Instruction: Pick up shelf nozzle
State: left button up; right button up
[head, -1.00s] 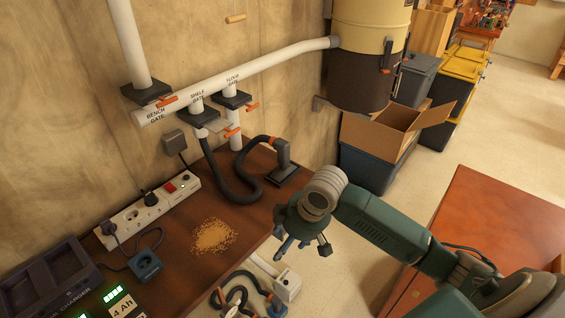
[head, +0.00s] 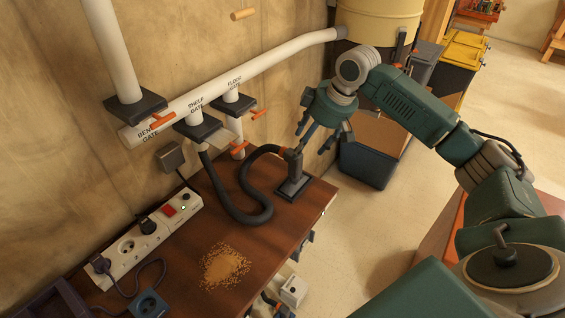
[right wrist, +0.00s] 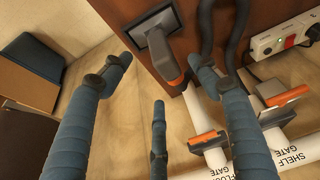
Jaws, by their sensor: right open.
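The shelf nozzle is a dark grey flat head with an upright neck (head: 292,165), standing on the brown bench (head: 220,205) near its right corner. A black hose (head: 242,212) runs from it in an S curve to the shelf gate (head: 197,127). My right gripper (head: 313,141) is open and empty, fingers pointing down, just above and right of the neck. In the right wrist view the nozzle (right wrist: 158,42) shows between two spread blue fingers, with its orange collar nearest them. I cannot tell whether a finger touches it. My left gripper is not in view.
A white power strip (head: 135,243) and a pile of sawdust (head: 224,266) are on the bench. A white duct pipe (head: 260,68) with orange gate handles runs along the wall. A dark bin (head: 368,165) stands beyond the bench's right edge.

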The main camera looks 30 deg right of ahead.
aim_at(302, 153)
jog(key=p+x, duration=0.1)
jog(key=x, duration=0.3)
jog(key=shift+s, duration=0.1)
jog(key=shift+f, duration=0.35)
jog(key=shift+w+a+f+p, duration=0.1)
jog(key=shift+w+f+p, duration=0.25)
jog(key=shift+p, duration=0.1)
jog(key=p+x, duration=0.1)
jog(key=x, duration=0.3)
jog(key=shift+f+p, duration=0.2)
jog(key=shift+p, duration=0.15)
jog(key=shift+f, duration=0.15)
jog(key=shift+c, duration=0.2)
jog(key=c, duration=0.9)
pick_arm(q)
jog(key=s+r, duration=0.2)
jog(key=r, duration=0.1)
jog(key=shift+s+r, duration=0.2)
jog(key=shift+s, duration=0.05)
pick_arm(e)
grip_shut()
